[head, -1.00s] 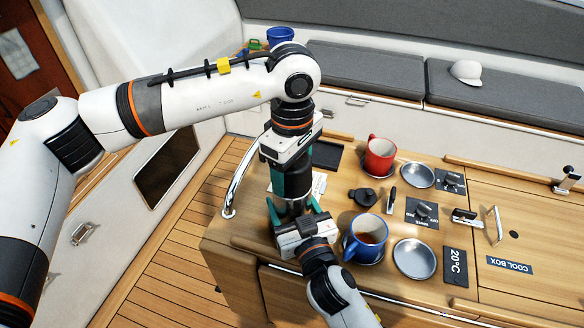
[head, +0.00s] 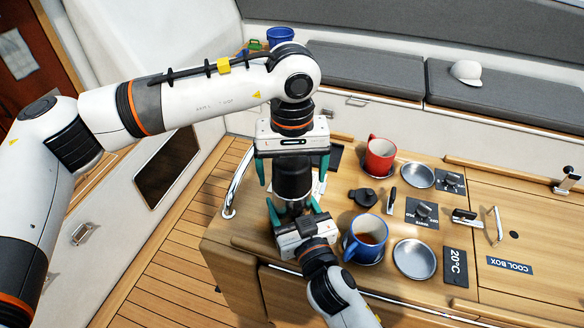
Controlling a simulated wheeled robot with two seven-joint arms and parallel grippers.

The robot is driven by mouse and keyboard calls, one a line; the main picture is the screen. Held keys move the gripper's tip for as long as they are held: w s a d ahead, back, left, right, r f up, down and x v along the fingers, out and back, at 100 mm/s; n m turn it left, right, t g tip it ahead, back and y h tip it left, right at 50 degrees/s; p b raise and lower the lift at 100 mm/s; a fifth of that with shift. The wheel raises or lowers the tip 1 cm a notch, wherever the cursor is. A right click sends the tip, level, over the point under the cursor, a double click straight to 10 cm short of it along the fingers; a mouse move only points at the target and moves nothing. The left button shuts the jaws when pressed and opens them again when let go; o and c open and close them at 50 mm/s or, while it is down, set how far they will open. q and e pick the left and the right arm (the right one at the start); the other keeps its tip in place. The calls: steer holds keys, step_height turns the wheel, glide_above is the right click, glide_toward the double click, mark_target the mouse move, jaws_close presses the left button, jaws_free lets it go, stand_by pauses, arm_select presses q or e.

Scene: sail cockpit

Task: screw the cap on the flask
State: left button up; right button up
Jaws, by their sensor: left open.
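My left gripper (head: 292,172) points down from above. Its teal fingers are spread wide on both sides of the cap, with a gap to it. My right gripper (head: 296,208) comes from the front edge, its fingers on either side of the flask's body, shut on it. The flask's lower part is hidden behind the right gripper.
A blue mug (head: 359,250) with a drink stands close right of my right gripper. A red mug (head: 380,160), a black lid-like piece (head: 363,197) and metal dishes (head: 414,259) lie further right. A curved metal rail (head: 236,185) rises at the table's left edge.

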arm_select(q)
step_height(320, 180, up, 12)
steer(key=shift+r, duration=0.1)
stand_by(0.4)
arm_select(e)
steer(key=o, duration=2)
steer(key=shift+c, duration=0.2)
steer(key=shift+s, duration=0.1)
arm_select(q)
steer(key=shift+f, duration=0.3)
arm_select(e)
steer(key=shift+s+d+f, duration=0.1)
steer(key=shift+s+d, duration=0.1)
steer(key=shift+s, duration=0.1)
arm_select(q)
step_height(320, 180, down, 3)
steer(key=b, duration=0.3)
steer(key=shift+r, duration=0.1)
arm_select(e)
steer(key=v, duration=1)
steer(key=shift+s, duration=0.3)
steer(key=shift+s+d, duration=0.15)
steer(key=shift+s, duration=0.15)
